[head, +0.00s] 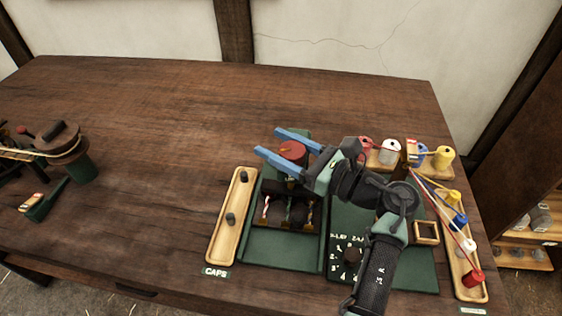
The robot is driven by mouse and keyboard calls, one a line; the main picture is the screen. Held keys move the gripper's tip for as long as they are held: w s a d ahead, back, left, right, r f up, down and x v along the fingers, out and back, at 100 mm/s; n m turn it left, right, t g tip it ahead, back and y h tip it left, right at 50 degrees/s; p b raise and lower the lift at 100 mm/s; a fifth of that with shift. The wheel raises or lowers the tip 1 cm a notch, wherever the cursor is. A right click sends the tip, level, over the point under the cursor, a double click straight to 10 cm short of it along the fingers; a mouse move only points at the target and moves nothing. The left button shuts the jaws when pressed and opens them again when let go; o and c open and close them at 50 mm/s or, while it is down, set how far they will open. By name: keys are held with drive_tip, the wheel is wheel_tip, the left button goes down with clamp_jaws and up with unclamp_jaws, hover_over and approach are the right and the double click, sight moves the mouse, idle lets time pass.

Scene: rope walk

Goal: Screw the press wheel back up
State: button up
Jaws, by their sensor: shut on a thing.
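The press wheel (291,151) is a red disc on top of the press, at the back of the green base. My gripper (269,141) reaches in from the right, and its two blue fingers lie on either side of the wheel, shut on it. The fingertips extend past the wheel to the left. The press (288,192) is a dark frame below, with red and white twisted strands at its front. My gripper and arm hide part of the press's right side and the wheel's screw.
A wooden tray labelled CAPS (220,250) with dark caps stands left of the press. A lettered dark board (345,240) and an angled tray of coloured spools (468,283) are at right. A winder (75,150) stands far left. The table's middle-left is clear.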

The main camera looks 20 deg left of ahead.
drive_tip(key=n+g+b, duration=0.1)
drive_tip(key=g+b, duration=0.1)
drive_tip(key=b, duration=0.2)
drive_tip(key=n+g+b, duration=0.2)
drive_tip(key=b, duration=0.2)
drive_tip(key=s+f+n+g+b, duration=0.1)
drive_tip(key=g+b, duration=0.2)
drive_tip(key=b, duration=0.2)
drive_tip(key=shift+a, duration=0.1)
drive_tip(key=n+g+b, duration=0.1)
drive_tip(key=g+h+b, duration=0.1)
drive_tip(key=b, duration=0.1)
drive_tip(key=n+g+b, duration=0.1)
drive_tip(key=b, duration=0.1)
drive_tip(key=shift+s+r+n+g, duration=0.25)
drive_tip(key=shift+s+n+g, duration=0.05)
drive_tip(key=shift+s, duration=0.05)
drive_tip(key=shift+n+g+h+b, duration=0.3)
drive_tip(key=shift+g+h+b, duration=0.1)
drive_tip(key=shift+b, duration=0.3)
drive_tip(key=shift+s+d+r+n+g+b, duration=0.25)
drive_tip(key=shift+n+g+b, duration=0.15)
drive_tip(key=shift+b, duration=0.15)
drive_tip(key=o, duration=1.4)
drive_tip(key=shift+c, duration=0.2)
wheel_tip(320, 180, up, 10)
drive_tip(key=p, duration=0.4)
